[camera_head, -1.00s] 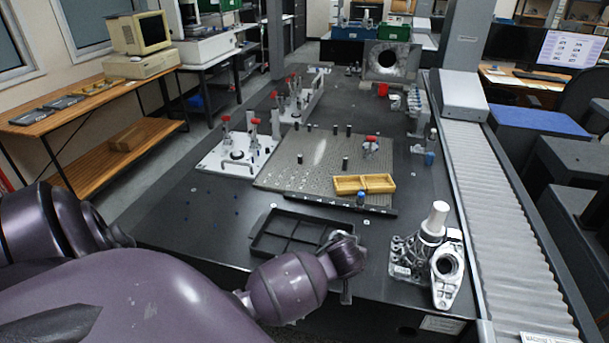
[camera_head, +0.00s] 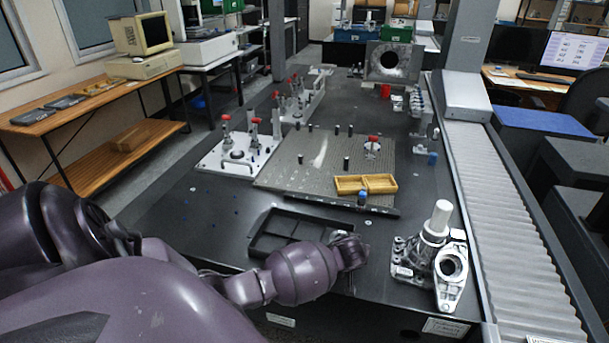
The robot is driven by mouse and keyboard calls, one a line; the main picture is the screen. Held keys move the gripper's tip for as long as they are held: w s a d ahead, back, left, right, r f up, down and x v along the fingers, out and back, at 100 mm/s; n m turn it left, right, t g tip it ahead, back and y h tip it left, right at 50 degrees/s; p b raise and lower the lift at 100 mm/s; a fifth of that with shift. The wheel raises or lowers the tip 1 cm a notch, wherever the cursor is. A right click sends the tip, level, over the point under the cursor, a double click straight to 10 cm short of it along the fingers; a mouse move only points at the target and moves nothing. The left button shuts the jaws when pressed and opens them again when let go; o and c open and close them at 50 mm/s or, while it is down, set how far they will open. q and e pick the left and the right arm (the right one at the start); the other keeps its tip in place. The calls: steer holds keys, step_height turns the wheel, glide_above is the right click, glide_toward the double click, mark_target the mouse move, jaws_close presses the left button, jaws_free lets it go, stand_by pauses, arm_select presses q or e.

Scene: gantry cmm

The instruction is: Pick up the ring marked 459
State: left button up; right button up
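I cannot make out a ring marked 459; no such marking is readable at this size. A small dark ring-shaped part (camera_head: 237,155) lies on the white fixture plate at the left of the black table. My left arm comes in from the left, and its wrist end, where the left gripper (camera_head: 350,268) is, sits over the table's front edge. It is just right of the black divided tray (camera_head: 262,245) and left of the metal casting (camera_head: 412,258). The fingers are mostly hidden by the wrist. My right gripper is not in view.
A yellow two-part tray (camera_head: 365,184) lies on the perforated grey plate (camera_head: 310,160), with several dark pegs standing there. A white cylinder (camera_head: 438,216) rises from the casting. A ribbed rail cover (camera_head: 500,220) runs along the right. The table's left front surface is largely clear.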

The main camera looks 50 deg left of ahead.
arm_select(q)
steer(key=shift+w+f, duration=0.1)
jaws_close()
stand_by(0.5)
steer(key=shift+r, duration=0.25)
